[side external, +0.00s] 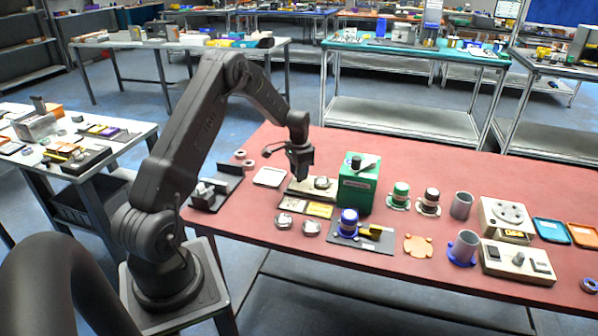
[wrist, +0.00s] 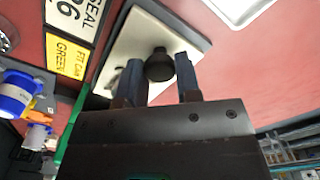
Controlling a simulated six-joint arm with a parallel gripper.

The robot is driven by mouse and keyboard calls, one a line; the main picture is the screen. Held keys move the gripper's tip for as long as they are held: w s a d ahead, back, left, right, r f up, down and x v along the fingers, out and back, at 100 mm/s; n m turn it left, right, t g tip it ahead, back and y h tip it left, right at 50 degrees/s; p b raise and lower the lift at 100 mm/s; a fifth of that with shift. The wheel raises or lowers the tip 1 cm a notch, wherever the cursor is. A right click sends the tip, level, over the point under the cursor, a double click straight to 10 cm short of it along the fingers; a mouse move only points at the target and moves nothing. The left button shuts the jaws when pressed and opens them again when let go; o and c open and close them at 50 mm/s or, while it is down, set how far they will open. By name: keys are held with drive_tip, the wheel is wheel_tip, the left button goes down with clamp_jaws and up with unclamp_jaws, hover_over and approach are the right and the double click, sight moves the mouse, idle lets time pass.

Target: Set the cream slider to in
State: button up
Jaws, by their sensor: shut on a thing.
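The cream slider (wrist: 138,32) is a pale plate with a dark round knob (wrist: 159,66) in the wrist view. In the side external view the cream plate (side external: 312,195) lies on the red table, left of the green box, partly hidden by my gripper. My gripper (wrist: 158,76) points down with its two fingers on either side of the knob, shut on it. In the side external view my gripper (side external: 299,176) is low over the plate. Any marking for "in" cannot be read in either view.
A green box (side external: 357,192) stands just right of the plate. A pale tray (side external: 270,177) lies to the left. Clear red table lies behind.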

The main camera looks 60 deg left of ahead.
sight(320, 181)
clamp_jaws()
drive_tip(key=shift+w, duration=0.1)
drive_tip(key=w+d, duration=0.5)
drive_tip(key=shift+s, duration=0.1)
drive_tip(key=o, duration=0.7)
unclamp_jaws()
drive_tip(key=shift+r, duration=0.1)
wheel_tip(320, 181, up, 14)
drive_tip(key=shift+f, duration=0.1)
